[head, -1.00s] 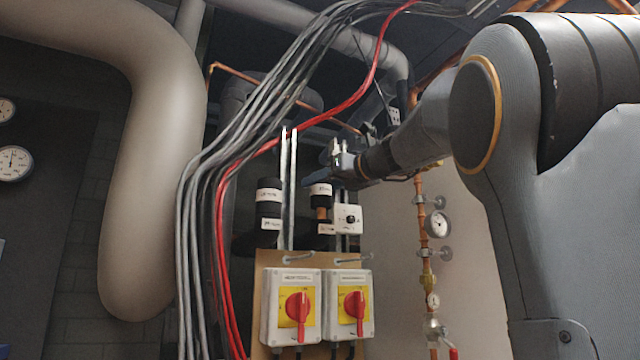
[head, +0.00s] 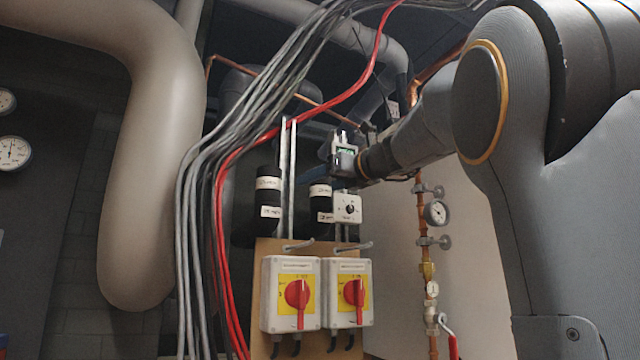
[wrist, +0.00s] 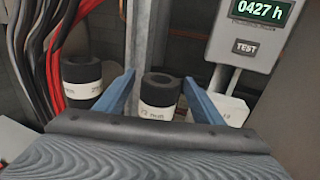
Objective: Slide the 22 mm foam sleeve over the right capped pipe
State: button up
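The right black foam sleeve (head: 320,195), with a white label, stands upright on the right pipe; no copper shows between it and the lower labelled piece (head: 325,217). The capped pipe itself is hidden. In the wrist view the sleeve (wrist: 158,92) stands between my gripper's two blue fingers, with a gap on each side. My gripper (wrist: 159,76) is open and not holding it. In the head view the gripper (head: 346,183) is partly hidden beside the sleeve. A similar black sleeve (head: 268,190) stands on the left pipe.
A grey meter box (wrist: 256,35) with a green display is close to my right finger. A white dial box (head: 347,208) stands right of the sleeve. Grey and red cables (head: 225,170) hang at left. A metal rail (head: 287,180) runs between the sleeves. Two red-handled switches (head: 298,293) are below.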

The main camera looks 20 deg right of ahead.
aim_at(328, 180)
jog(key=shift+b+v, duration=1.1)
jog(key=shift+v, duration=2.75)
